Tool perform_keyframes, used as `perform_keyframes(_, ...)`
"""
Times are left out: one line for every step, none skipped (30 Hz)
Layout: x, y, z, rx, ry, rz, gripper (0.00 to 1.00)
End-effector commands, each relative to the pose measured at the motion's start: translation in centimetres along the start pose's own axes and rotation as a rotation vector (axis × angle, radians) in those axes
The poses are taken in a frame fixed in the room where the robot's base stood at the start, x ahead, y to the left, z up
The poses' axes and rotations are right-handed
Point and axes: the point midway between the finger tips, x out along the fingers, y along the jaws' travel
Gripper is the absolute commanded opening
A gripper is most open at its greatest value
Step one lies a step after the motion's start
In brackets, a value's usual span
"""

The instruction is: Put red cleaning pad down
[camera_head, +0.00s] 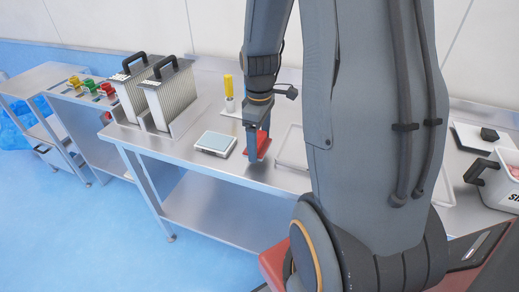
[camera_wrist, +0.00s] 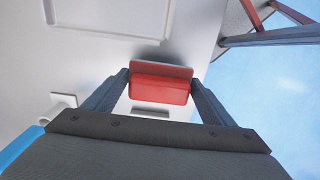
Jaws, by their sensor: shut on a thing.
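The red cleaning pad (camera_wrist: 160,88) is between the two fingers of my gripper (camera_wrist: 160,84) in the wrist view. It has a flat red plate and a thicker red block, and the fingers close on its two sides. In the head view the red pad (camera_head: 264,144) shows beside my gripper (camera_head: 256,150), low over the steel table (camera_head: 180,148). A shadow lies beside the pad on the table. I cannot tell whether the pad touches the surface. Part of the pad is hidden behind my gripper in the head view.
A small scale (camera_head: 214,143) stands just left of my gripper. A yellow-handled tool (camera_head: 228,88) stands upright behind. Two finned racks with black handles (camera_head: 170,98) stand to the left. A shallow tray (camera_head: 291,146) lies to the right, partly behind my arm. A white container (camera_head: 499,182) is far right.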

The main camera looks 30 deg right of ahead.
Motion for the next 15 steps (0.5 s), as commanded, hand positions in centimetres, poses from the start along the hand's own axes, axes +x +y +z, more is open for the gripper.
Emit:
perform_keyframes(0.7,-0.1,0.1,0.001,-0.002,-0.003,0.53)
perform_keyframes(1.1,-0.1,0.1,0.001,-0.003,-0.004,0.53)
perform_keyframes(1.6,-0.1,0.1,0.001,-0.003,-0.004,0.53)
perform_keyframes(2.0,-0.1,0.2,0.002,-0.003,-0.004,0.53)
perform_keyframes(2.4,-0.1,0.2,0.002,-0.003,-0.004,0.53)
perform_keyframes(2.8,-0.1,0.1,0.002,-0.002,-0.003,0.53)
perform_keyframes(3.1,-0.1,0.1,0.002,-0.002,-0.003,0.53)
perform_keyframes(3.3,0.0,0.1,0.002,-0.002,-0.002,0.53)
perform_keyframes(3.5,0.0,0.1,0.002,-0.001,-0.001,0.53)
perform_keyframes(3.6,0.0,0.1,0.002,-0.001,-0.001,0.53)
perform_keyframes(3.7,0.0,0.1,0.002,0.0,0.0,0.53)
perform_keyframes(3.7,0.0,0.1,0.002,0.0,0.0,0.53)
perform_keyframes(3.7,0.0,0.1,0.002,0.0,0.0,0.53)
perform_keyframes(3.7,0.0,0.1,0.002,0.0,0.0,0.53)
perform_keyframes(3.7,0.0,0.1,0.002,0.0,0.0,0.53)
